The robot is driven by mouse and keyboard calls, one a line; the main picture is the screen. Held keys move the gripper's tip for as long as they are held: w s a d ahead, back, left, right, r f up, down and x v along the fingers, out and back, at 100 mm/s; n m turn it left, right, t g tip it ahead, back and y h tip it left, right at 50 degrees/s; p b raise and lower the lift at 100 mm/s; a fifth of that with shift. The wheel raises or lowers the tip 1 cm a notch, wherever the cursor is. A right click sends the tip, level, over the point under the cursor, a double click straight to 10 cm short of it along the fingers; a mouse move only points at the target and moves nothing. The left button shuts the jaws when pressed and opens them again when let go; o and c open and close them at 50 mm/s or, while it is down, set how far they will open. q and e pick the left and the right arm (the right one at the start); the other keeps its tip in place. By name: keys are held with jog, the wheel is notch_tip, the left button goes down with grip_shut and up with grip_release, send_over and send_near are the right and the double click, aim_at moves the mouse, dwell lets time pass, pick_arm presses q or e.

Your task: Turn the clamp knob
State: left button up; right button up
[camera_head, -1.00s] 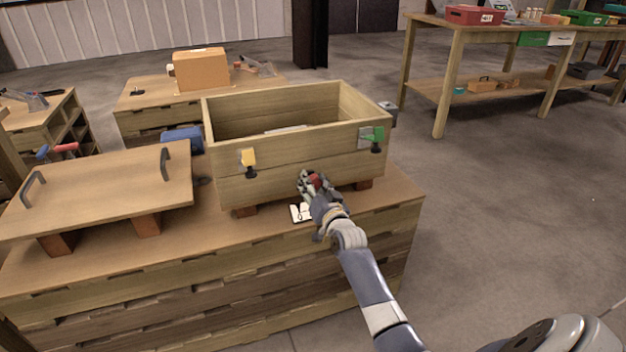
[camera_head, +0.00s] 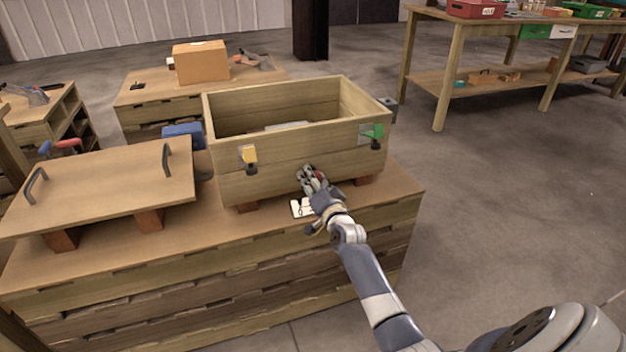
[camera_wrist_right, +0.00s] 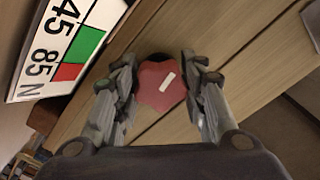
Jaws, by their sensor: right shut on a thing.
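The clamp knob is red and lobed, with a white mark on its face. It shows in the right wrist view (camera_wrist_right: 160,85) between the two fingers of my right gripper (camera_wrist_right: 158,88). In the head view my right gripper (camera_head: 313,180) is at the lower front wall of the wooden crate (camera_head: 285,165), closed around the knob, which is mostly hidden there by the fingers. My left gripper is not in view.
A white card (camera_head: 301,208) lies below the gripper; a marked card (camera_wrist_right: 60,45) shows in the wrist view. The crate front carries a yellow latch (camera_head: 249,155) and a green latch (camera_head: 374,132). A wooden lid (camera_head: 100,190) with two handles rests on blocks at left.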

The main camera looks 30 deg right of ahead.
jog(key=o, duration=1.1)
jog(key=shift+s+a+f, duration=0.1)
jog(key=shift+s+a, duration=0.05)
jog(key=shift+s, duration=0.4)
jog(key=v, duration=1.1)
jog(key=shift+w, duration=0.1)
